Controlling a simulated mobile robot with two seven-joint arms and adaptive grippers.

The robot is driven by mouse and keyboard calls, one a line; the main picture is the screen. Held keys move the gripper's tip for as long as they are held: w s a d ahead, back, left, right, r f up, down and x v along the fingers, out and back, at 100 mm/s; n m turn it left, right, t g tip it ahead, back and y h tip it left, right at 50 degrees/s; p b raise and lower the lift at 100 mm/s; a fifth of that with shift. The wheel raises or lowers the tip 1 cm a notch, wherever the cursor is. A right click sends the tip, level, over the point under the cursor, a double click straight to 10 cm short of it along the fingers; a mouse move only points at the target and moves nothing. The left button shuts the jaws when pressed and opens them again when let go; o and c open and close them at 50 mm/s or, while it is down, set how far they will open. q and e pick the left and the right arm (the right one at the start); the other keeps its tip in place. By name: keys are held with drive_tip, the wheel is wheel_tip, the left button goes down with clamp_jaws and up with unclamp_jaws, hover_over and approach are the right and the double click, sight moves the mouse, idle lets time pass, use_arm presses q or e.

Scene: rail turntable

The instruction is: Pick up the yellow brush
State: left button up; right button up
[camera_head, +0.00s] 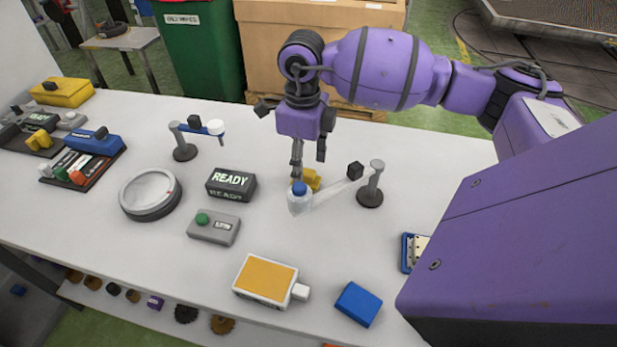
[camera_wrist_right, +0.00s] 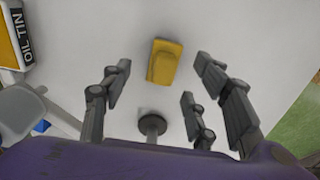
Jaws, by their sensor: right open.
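My left gripper is not in view.
A READY display (camera_head: 231,185) and round turntable (camera_head: 150,194) are to the left. An oil tin (camera_head: 265,282) and blue block (camera_head: 358,304) lie in front.

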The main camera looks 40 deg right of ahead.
sight(304, 171)
drive_tip(key=f, duration=0.5)
drive_tip(key=shift+w+d+f+p, duration=0.2)
drive_tip(key=shift+f+p, duration=0.15)
drive_tip(key=c, duration=1.3)
drive_tip(key=shift+r+b, duration=0.35)
drive_tip(key=shift+r, duration=4.7)
